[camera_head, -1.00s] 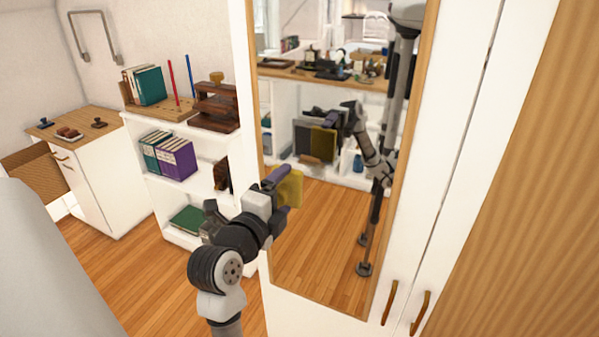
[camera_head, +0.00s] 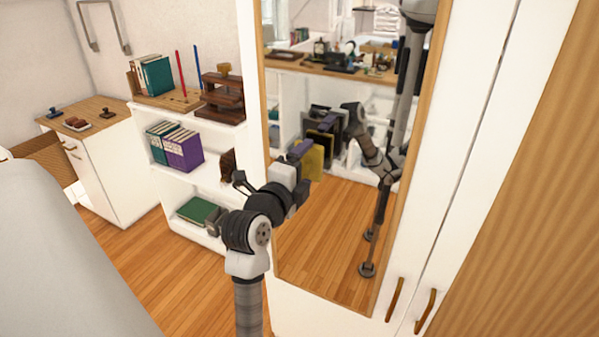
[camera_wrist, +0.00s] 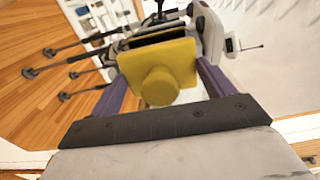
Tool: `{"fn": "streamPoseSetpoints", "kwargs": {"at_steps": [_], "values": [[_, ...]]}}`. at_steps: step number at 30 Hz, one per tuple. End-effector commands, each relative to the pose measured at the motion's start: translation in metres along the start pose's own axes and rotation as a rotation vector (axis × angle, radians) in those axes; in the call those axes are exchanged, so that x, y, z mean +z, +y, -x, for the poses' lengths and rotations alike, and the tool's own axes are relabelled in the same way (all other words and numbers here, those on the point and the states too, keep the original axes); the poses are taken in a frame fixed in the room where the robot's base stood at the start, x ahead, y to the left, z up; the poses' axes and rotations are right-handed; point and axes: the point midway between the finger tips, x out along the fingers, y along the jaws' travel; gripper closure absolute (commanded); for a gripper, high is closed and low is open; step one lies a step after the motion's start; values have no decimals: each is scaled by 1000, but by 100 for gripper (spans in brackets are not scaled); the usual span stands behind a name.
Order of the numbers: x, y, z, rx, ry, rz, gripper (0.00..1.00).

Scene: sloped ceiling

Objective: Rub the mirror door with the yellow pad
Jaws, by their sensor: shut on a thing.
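The mirror door (camera_head: 325,250) is a tall mirror in a wooden frame on a white cabinet, right of centre in the head view. My gripper (camera_head: 302,152) is in front of its left part, at mid height. It is shut on the yellow pad (camera_head: 312,166), which faces the glass close to its own reflection. I cannot tell whether pad and glass touch. In the wrist view, the yellow pad (camera_wrist: 180,55) is a square plate with a round knob towards the camera, between my two purple fingers. Its front face is hidden there.
A white shelf unit (camera_head: 190,185) with books stands left of the mirror. A low cabinet (camera_head: 105,165) with small items on top stands further left. Two wooden handles (camera_head: 394,300) are on the white doors at the lower right. The wooden floor (camera_head: 160,280) between is clear.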

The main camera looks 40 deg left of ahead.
Motion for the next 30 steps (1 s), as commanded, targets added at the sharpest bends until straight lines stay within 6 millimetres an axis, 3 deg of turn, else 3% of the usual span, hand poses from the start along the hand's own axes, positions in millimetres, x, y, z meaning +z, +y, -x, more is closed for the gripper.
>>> {"fn": "streamPoseSetpoints", "kwargs": {"at_steps": [30], "values": [[0,-1,-10,0,1,0,37]]}}
